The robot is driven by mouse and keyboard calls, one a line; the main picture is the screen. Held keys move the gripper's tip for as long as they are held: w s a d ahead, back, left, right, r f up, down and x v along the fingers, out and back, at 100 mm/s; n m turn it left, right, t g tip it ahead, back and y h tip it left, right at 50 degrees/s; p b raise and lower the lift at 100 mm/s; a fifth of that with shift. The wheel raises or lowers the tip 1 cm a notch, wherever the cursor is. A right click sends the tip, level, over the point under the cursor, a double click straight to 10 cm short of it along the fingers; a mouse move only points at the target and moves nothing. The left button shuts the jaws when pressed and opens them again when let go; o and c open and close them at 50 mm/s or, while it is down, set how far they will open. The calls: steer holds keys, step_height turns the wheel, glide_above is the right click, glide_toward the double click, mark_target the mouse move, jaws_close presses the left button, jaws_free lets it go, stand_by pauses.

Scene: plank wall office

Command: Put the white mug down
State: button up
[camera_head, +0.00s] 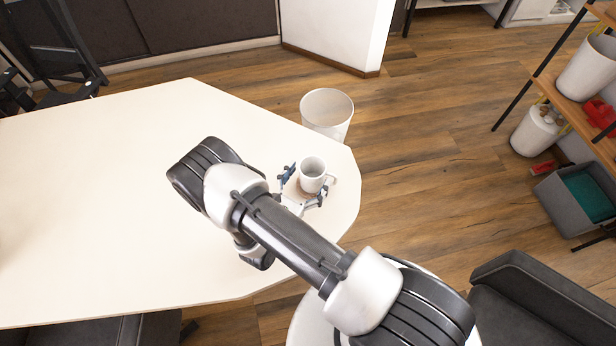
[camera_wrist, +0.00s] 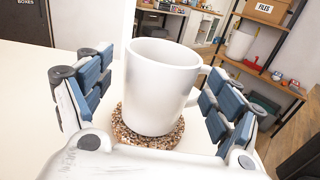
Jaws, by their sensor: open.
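The white mug (camera_head: 312,172) stands upright near the right end of the white table (camera_head: 130,200). In the wrist view the mug (camera_wrist: 158,88) rests on a round speckled cork-like coaster (camera_wrist: 148,136), with its handle to the right. My gripper (camera_head: 303,187) is open around the mug. In the wrist view the blue-padded fingers of my gripper (camera_wrist: 155,95) stand to the left and right of the mug; a gap shows on the left, and the right finger is close by the handle. The coaster is mostly hidden in the head view.
A white bin (camera_head: 327,112) stands on the floor just beyond the table's edge. Shelves (camera_head: 560,95) with containers stand at the right. A dark chair (camera_head: 540,300) is at the lower right. The table's left part is largely clear.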

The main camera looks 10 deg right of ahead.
steer(key=shift+r, duration=0.1)
steer(key=shift+s+a, duration=0.1)
steer(key=shift+a, duration=0.05)
steer(key=p+v, duration=0.1)
steer(key=v, duration=1)
steer(key=shift+s+a+r+p, duration=0.1)
steer(key=shift+s+a+p, duration=0.05)
steer(key=shift+s+p, duration=0.15)
steer(key=s+d+r+m+g, duration=0.1)
steer(key=d+r+m+g, duration=0.3)
steer(key=r+m+g, duration=0.45)
steer(key=s+d+r+m+g, duration=0.1)
steer(key=d+r+m+g, duration=0.4)
steer(key=r, duration=0.6)
steer(key=s+d+r+m+t+y, duration=0.1)
steer(key=s+r+m+t+y, duration=0.1)
steer(key=s+r+m+y, duration=0.3)
steer(key=s+d+r+m+t+y, duration=0.1)
steer(key=s+r+m+t+y, duration=0.2)
steer(key=s+r+m+y, duration=0.3)
steer(key=shift+r+m+y, duration=0.8)
steer(key=shift+r+m, duration=0.45)
steer(key=shift+r, duration=1.6)
